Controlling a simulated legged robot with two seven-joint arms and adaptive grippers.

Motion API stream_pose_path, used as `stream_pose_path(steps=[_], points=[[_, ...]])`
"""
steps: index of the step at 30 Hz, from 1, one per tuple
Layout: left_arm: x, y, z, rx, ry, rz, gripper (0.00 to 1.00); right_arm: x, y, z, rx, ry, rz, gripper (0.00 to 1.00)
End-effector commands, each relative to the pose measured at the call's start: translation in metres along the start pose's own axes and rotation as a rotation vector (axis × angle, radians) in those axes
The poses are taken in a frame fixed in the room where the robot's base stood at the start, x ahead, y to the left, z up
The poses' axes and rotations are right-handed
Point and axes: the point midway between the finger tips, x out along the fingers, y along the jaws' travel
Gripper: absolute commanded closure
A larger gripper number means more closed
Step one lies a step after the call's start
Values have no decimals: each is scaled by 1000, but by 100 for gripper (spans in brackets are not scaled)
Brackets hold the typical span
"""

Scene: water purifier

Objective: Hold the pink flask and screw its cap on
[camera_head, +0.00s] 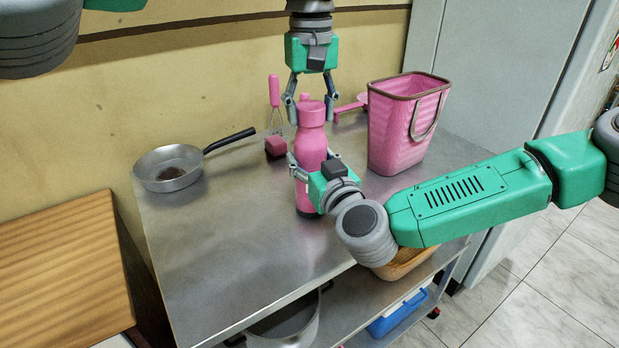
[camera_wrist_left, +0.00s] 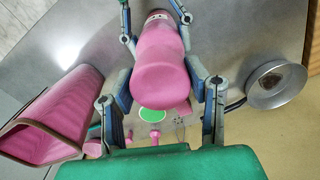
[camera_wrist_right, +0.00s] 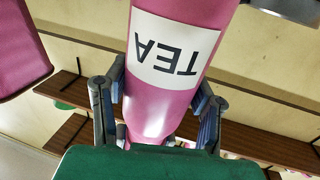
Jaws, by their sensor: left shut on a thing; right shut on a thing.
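The pink flask (camera_head: 311,150) stands upright on the metal table. My right gripper (camera_head: 308,176) is shut around its lower body. A white label reading TEA shows on the flask in the right wrist view (camera_wrist_right: 174,50), between the right fingers. The pink cap (camera_head: 312,112) sits at the top of the flask. My left gripper (camera_head: 309,107) comes down from above and is shut on the cap. In the left wrist view the rounded pink cap (camera_wrist_left: 160,82) fills the space between the left fingers. I cannot tell how tightly the cap is seated.
A pink basket (camera_head: 390,140) stands close on the right. A pan (camera_head: 155,176) with dark contents lies at the left. A pink block (camera_head: 276,146) and a pink-handled tool (camera_head: 274,92) are behind the flask. The table's front left area is clear.

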Motion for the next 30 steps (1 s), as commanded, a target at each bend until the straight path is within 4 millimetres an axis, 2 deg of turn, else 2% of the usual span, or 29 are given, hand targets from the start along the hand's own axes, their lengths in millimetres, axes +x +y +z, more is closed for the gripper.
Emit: stream_pose_path(steps=[24, 30], points=[[0, 1, -5, 1787, 12, -4, 92, -3, -7, 1, -2, -2, -17, 100], [0, 1, -6, 2144, 11, -9, 92, -3, -7, 1, -3, -2, -18, 100]])
